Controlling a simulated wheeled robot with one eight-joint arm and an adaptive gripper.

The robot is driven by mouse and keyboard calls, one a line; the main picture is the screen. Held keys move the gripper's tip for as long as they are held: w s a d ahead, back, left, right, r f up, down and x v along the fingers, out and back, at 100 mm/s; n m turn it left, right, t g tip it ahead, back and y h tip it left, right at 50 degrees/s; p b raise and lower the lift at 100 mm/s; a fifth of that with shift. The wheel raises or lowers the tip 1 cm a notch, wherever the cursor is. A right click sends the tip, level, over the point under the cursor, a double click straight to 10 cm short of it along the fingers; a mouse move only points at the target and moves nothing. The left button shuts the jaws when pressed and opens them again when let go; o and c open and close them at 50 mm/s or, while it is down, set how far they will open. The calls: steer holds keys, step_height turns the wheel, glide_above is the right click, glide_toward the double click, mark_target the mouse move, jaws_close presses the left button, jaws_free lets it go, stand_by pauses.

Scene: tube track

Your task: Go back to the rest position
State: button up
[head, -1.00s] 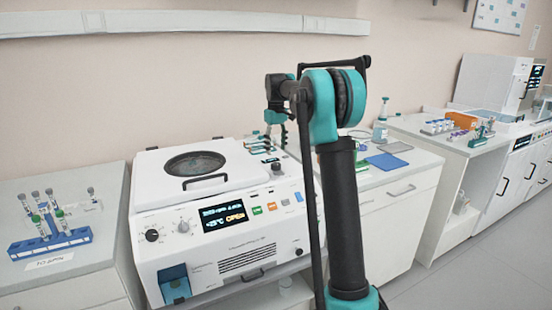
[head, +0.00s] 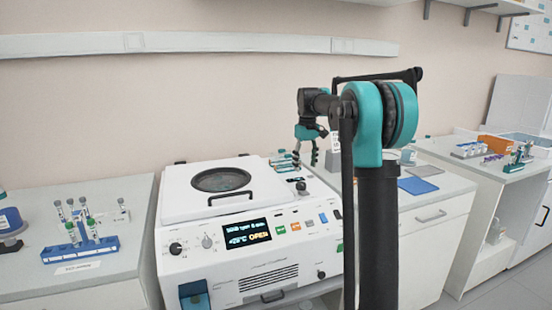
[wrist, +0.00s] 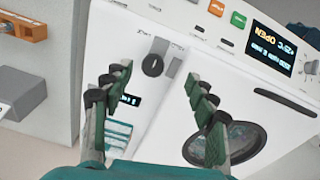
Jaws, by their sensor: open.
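My gripper (head: 307,148) hangs from my raised arm above the back right of the white centrifuge (head: 262,262). Its fingers are spread, with nothing between them in the wrist view (wrist: 158,82). The centrifuge's round-windowed lid (head: 228,200) lies over its top, and its display (head: 247,233) reads OPEN. In the wrist view the centrifuge (wrist: 150,25) appears turned round, with its display (wrist: 271,48) at upper right and lid window beyond the right finger.
A blue rack (head: 80,249) with several tubes stands on the left counter. A blue mat (head: 418,185) lies on the right counter. Tube racks (head: 517,160) stand farther right. A shelf (head: 480,4) hangs at upper right.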

steer(key=s+d+f+m+t, duration=0.1)
steer(key=s+f+m, duration=0.1)
steer(key=s+f, duration=0.6)
steer(key=s+d+f+m+t, duration=0.1)
steer(key=s+f, duration=0.7)
steer(key=s, duration=0.9)
steer(key=s+d+f+m+t, duration=0.1)
steer(key=s+f+m, duration=0.1)
steer(key=s+f, duration=0.6)
steer(key=s, duration=0.5)
steer(key=shift+s+d+f+m+t, duration=0.15)
steer(key=shift+s+f+m+t, duration=0.15)
steer(key=shift+f, duration=0.1)
steer(key=shift+w, duration=0.1)
steer(key=shift+c, duration=0.6)
